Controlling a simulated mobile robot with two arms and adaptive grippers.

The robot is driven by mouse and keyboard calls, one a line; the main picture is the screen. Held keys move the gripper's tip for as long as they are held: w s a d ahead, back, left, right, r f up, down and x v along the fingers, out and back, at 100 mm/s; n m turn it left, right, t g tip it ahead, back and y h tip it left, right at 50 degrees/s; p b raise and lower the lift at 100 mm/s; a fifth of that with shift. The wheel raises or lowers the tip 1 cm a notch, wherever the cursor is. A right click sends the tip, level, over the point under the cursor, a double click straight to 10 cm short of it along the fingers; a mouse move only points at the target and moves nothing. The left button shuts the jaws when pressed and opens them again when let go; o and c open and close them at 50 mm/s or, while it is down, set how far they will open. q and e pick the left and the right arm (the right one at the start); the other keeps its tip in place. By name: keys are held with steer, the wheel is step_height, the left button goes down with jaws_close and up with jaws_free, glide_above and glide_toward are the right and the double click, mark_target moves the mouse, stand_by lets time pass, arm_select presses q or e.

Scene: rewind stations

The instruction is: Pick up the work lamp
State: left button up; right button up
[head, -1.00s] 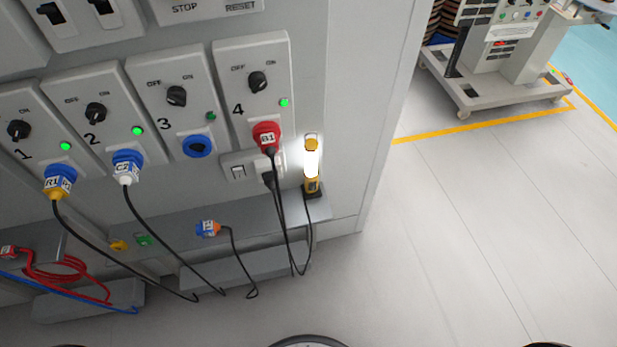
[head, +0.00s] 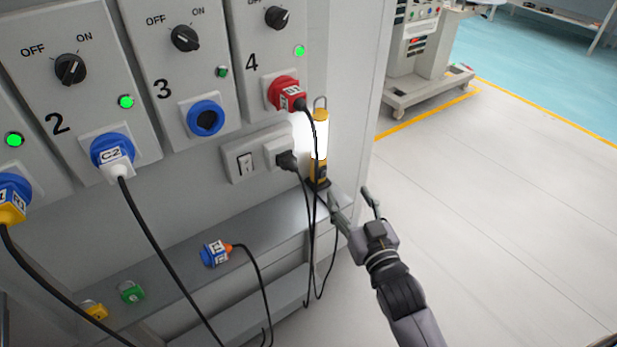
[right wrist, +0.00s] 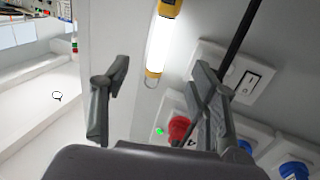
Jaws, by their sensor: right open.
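The work lamp (head: 319,140) is a lit white tube with yellow ends and a hook on top. It stands upright on the right end of the grey shelf, against the cabinet, below and right of socket 4. A black cable hangs in front of it. My right gripper (head: 352,192) is open and empty, just right of the lamp's base and apart from it. In the right wrist view the lamp (right wrist: 159,45) shows upside down between the spread fingers (right wrist: 155,85), beyond their tips. My left gripper is not in view.
A red plug (head: 285,93) in socket 4 and a black plug (head: 287,160) in the outlet have cables hanging close to the lamp. A blue-orange connector (head: 216,253) lies on the shelf (head: 180,262).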

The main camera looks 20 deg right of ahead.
glide_toward(321, 150)
steer(key=w, duration=0.4)
steer(key=shift+w+a+f+b, duration=0.1)
steer(key=shift+w+b, duration=0.4)
steer(key=shift+w, duration=0.9)
steer(key=shift+w+f+b, duration=0.1)
steer(key=shift+w+b, duration=0.35)
steer(key=shift+w, duration=1)
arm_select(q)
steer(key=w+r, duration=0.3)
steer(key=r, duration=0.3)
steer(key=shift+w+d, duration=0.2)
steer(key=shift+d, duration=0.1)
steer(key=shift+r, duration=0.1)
arm_select(e)
steer(key=shift+r, duration=0.1)
jaws_close()
steer(key=shift+r, duration=0.1)
